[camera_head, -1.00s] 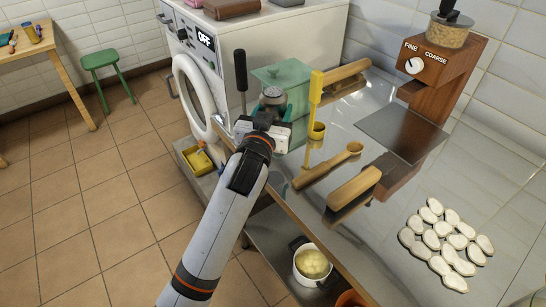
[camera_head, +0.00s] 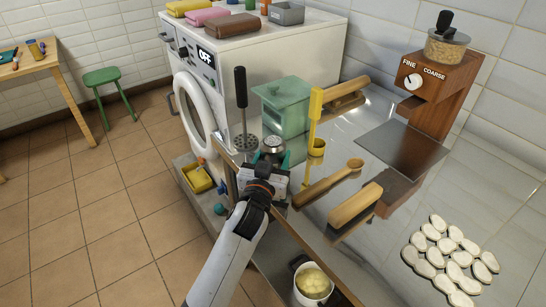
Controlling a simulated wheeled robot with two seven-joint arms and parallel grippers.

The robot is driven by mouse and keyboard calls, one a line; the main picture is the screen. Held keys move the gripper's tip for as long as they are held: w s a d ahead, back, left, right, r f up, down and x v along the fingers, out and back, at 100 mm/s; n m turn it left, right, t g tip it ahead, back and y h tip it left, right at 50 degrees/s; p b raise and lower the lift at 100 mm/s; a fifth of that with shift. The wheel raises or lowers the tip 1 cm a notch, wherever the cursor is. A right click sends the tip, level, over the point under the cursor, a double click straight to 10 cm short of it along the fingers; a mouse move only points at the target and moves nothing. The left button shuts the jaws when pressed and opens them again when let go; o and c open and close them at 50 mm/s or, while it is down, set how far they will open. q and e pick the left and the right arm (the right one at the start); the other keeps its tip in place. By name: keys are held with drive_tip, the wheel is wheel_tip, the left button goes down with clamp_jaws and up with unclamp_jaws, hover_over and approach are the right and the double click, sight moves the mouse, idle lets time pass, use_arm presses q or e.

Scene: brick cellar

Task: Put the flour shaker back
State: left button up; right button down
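The flour shaker (camera_head: 272,144), a small metal can with a round grey lid, is upright at the left edge of the steel counter, in front of the green box. My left gripper (camera_head: 270,160) is right at it, on the near side. Its teal fingertips show apart, one on each side of the shaker, with what looks like a small gap. The shaker's lower part is hidden by the gripper. My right gripper is not in view.
A black-handled masher (camera_head: 241,101) stands just left of the shaker. The green box (camera_head: 287,112), yellow ladle (camera_head: 315,115), wooden spoon (camera_head: 327,184) and brush (camera_head: 355,205) are close on the right. A grinder (camera_head: 430,95) and several pale dough pieces (camera_head: 450,252) are farther right.

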use_arm(q)
drive_tip(key=o, duration=0.4)
drive_tip(key=shift+r, duration=0.1)
drive_tip(key=v, duration=1.2)
